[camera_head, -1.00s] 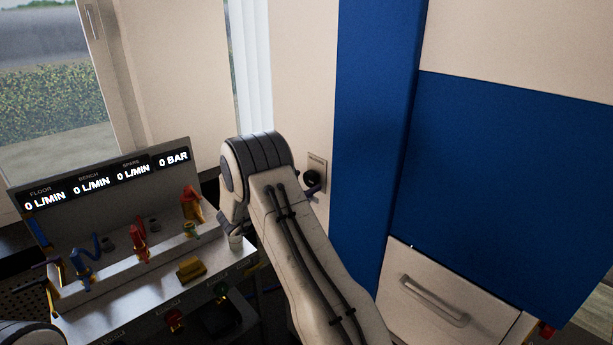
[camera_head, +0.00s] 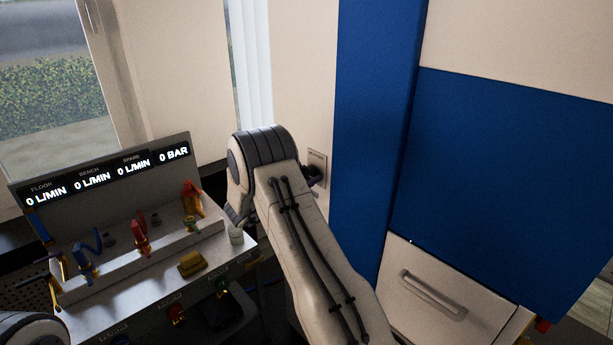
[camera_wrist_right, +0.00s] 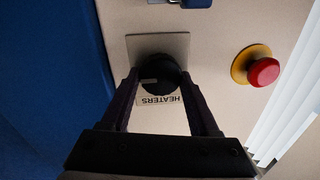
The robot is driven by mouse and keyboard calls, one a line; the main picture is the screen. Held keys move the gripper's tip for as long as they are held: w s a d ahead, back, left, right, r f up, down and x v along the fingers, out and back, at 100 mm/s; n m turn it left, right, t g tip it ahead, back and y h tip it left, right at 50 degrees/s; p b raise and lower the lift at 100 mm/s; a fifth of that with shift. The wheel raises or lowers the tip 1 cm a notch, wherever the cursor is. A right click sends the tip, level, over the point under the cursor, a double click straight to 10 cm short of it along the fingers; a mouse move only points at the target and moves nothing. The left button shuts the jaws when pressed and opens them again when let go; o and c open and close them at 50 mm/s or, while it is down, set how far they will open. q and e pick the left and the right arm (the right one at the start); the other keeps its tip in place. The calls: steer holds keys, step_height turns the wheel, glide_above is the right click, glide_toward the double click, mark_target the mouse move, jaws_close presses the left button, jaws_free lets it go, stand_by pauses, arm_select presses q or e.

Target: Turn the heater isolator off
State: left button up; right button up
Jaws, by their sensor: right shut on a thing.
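The heater isolator is a round black knob (camera_wrist_right: 160,70) on a square grey plate (camera_wrist_right: 171,46) on the pale wall. A HEATERS label (camera_wrist_right: 160,100) reads upside down in the wrist view. A small pale mark shows near the knob's left side there. My right gripper (camera_wrist_right: 160,78) is shut on the knob, one dark finger on each side. In the head view the wall plate (camera_head: 317,157) shows just right of my right arm, which hides most of the knob and gripper. My left gripper is out of view.
A red push button (camera_wrist_right: 264,72) on a yellow base sits right of the knob in the wrist view. A bench panel (camera_head: 100,180) with coloured valves and displays stands at left. A blue panel (camera_head: 375,130) and a drawer (camera_head: 440,295) are at right.

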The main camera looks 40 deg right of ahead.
steer(key=n+p, duration=0.1)
steer(key=n, duration=0.1)
steer(key=n+p, duration=0.1)
steer(key=n, duration=0.1)
steer(key=shift+w+r+p, duration=0.1)
steer(key=shift+r+p, duration=0.1)
steer(key=shift+p, duration=0.2)
steer(key=n+p, duration=0.2)
steer(key=n, duration=0.2)
steer(key=shift+y+p, duration=0.3)
steer(key=n+p, duration=0.2)
steer(key=n, duration=0.2)
steer(key=shift+w+n+g, duration=0.15)
steer(key=shift+n+g, duration=0.25)
steer(key=n+p, duration=0.1)
steer(key=n, duration=0.2)
steer(key=shift+w+f+n, duration=0.1)
steer(key=shift+f+n, duration=0.05)
steer(key=shift+n, duration=0.55)
steer(key=o, duration=1.4)
steer(key=shift+f+g, duration=0.1)
steer(key=shift+g, duration=0.2)
